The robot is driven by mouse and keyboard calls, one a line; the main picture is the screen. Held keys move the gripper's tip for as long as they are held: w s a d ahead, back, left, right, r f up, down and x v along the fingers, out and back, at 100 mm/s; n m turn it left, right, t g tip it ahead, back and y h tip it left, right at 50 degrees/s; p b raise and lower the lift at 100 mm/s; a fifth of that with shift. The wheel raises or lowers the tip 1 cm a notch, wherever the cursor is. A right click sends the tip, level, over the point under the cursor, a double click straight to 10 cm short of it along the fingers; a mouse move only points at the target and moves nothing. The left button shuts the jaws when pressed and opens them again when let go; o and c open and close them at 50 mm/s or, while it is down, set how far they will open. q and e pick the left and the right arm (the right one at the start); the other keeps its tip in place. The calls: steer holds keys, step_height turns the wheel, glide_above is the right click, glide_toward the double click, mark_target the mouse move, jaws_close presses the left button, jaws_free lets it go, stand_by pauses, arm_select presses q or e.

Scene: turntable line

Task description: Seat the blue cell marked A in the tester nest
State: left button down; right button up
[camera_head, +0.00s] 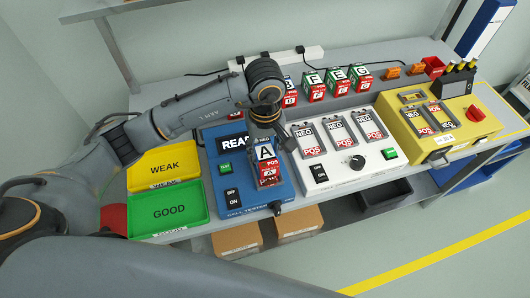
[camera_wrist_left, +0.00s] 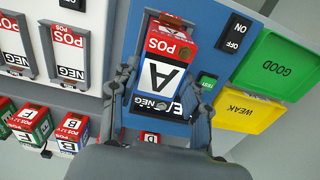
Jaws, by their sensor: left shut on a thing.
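The cell marked A (camera_head: 266,154) has a white label with a black A and a red POS end. It is over the nest (camera_head: 271,184) of the blue cell tester (camera_head: 230,195). My left gripper (camera_head: 268,138) is shut on the cell, one finger on each side. In the left wrist view the cell (camera_wrist_left: 162,72) sits between the fingers (camera_wrist_left: 160,88), roughly in line with the nest frame (camera_wrist_left: 150,20). The cell and fingers hide most of the nest. I cannot tell whether the cell touches its floor. My right gripper is out of view.
A white charger (camera_head: 316,174) with several slots stands right of the tester, then a yellow unit (camera_head: 415,150). Yellow WEAK (camera_head: 185,158) and green GOOD (camera_head: 193,222) trays lie left. Several lettered cells (camera_head: 335,76) stand behind.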

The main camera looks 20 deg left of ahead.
mark_target(265, 151)
arm_select(q)
step_height(265, 151, down, 3)
steer(key=shift+w+r+p, duration=0.1)
steer(key=shift+p, duration=0.8)
steer(key=shift+f, duration=0.2)
steer(key=shift+f, duration=0.1)
steer(key=shift+f+b, duration=0.1)
steer(key=shift+b, duration=0.2)
steer(key=c, duration=0.7)
jaws_free()
steer(key=shift+o, duration=0.2)
